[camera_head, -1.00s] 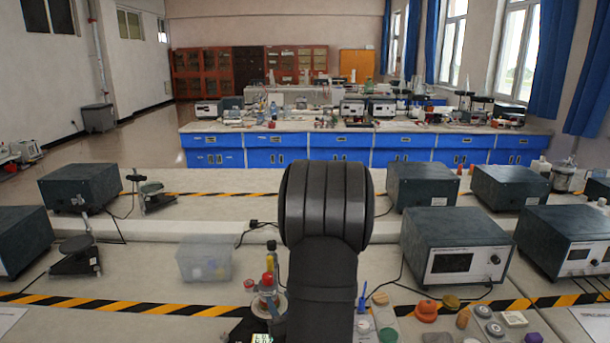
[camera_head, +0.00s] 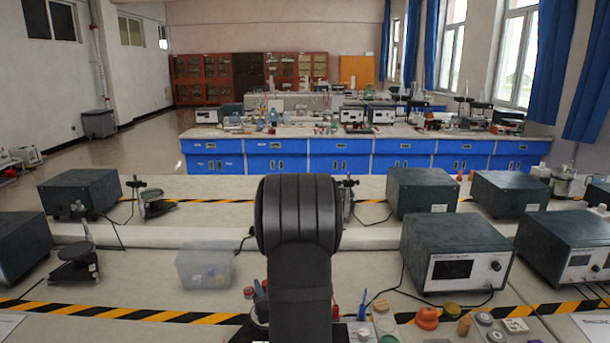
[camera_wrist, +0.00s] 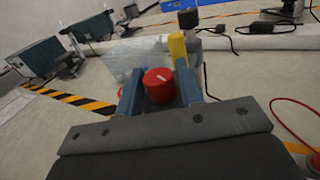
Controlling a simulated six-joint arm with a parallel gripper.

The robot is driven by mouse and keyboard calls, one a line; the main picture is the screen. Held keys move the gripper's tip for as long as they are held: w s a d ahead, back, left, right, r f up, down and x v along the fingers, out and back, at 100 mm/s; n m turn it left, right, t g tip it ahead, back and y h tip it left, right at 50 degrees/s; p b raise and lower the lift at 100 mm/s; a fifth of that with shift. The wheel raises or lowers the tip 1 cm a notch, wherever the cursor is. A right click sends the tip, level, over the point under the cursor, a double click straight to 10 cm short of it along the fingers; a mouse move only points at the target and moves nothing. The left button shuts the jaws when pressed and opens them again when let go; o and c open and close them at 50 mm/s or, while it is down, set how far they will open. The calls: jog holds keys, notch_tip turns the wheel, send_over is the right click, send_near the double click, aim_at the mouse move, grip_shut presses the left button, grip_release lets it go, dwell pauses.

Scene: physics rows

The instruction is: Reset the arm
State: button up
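My gripper (camera_wrist: 160,88) shows in the wrist view with its two blue-grey fingers apart. A round red knob or cap (camera_wrist: 160,86) with a white mark sits between or just beyond the fingers. I cannot tell whether the fingers touch it. A yellow part (camera_wrist: 178,48) with a dark top stands just behind it. In the head view my black arm rises at the middle front and hides my gripper and most of what lies behind it.
A clear plastic bin (camera_head: 205,269) stands left of my arm, with small items inside. Dark instrument boxes (camera_head: 456,250) stand at the right. Small coloured objects, including an orange one (camera_head: 427,317), lie at the front right. Striped tape (camera_head: 105,311) crosses the bench.

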jog(key=v, duration=1.8)
jog(key=x, duration=1.8)
jog(key=shift+w+a, duration=0.15)
jog(key=shift+w, duration=0.05)
jog(key=shift+s+d+n+g+y, duration=0.1)
jog(key=shift+d+n+g+y, duration=0.1)
jog(key=shift+n+g+y, duration=1.9)
jog(key=shift+n+y, duration=0.1)
jog(key=shift+y, duration=0.6)
jog(key=v, duration=1.6)
jog(key=shift+s+d, duration=0.15)
jog(key=shift+d, duration=0.1)
